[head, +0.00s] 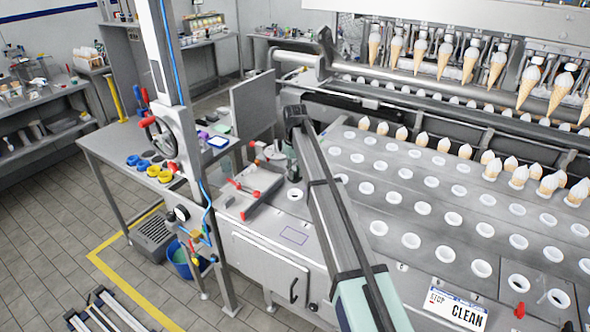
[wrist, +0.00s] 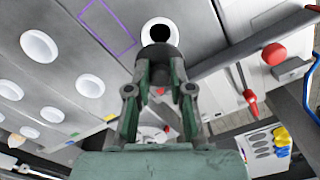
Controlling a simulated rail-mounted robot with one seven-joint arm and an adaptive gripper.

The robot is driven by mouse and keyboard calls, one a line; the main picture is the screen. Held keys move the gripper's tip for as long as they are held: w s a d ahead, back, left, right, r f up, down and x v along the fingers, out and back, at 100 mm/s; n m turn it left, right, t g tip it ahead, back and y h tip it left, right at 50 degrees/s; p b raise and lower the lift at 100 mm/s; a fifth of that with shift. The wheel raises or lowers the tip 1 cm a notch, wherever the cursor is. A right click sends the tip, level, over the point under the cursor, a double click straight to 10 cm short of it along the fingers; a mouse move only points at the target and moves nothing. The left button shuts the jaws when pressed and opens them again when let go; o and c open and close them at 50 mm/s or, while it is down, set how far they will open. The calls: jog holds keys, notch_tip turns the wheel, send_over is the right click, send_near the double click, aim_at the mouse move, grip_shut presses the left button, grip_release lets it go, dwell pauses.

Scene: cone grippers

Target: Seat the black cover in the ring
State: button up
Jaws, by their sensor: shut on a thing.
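My gripper (wrist: 158,82) has green fingers shut on the black cover (wrist: 158,63), a dark round piece at the fingertips in the wrist view. Just beyond it is a white ring (wrist: 163,24) with a dark opening. The cover overlaps the ring's lower edge in that view; I cannot tell whether they touch. In the head view my gripper (head: 291,165) points down, just above the same white ring (head: 294,194) at the machine's left end. The cover is too small and hidden to make out there.
Rows of white rings (head: 410,240) fill the machine deck to the right, with several cones standing at the back. A red-handled fixture (head: 250,185) lies close left of the ring. A red knob (wrist: 273,54) shows in the wrist view. A side table (head: 105,150) holds coloured lids.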

jog(key=shift+f+b, duration=1.1)
jog(key=shift+f, duration=2.35)
jog(key=o, duration=0.8)
jog(key=shift+r, duration=0.1)
notch_tip(320, 180, up, 12)
jog(key=shift+f, duration=0.1)
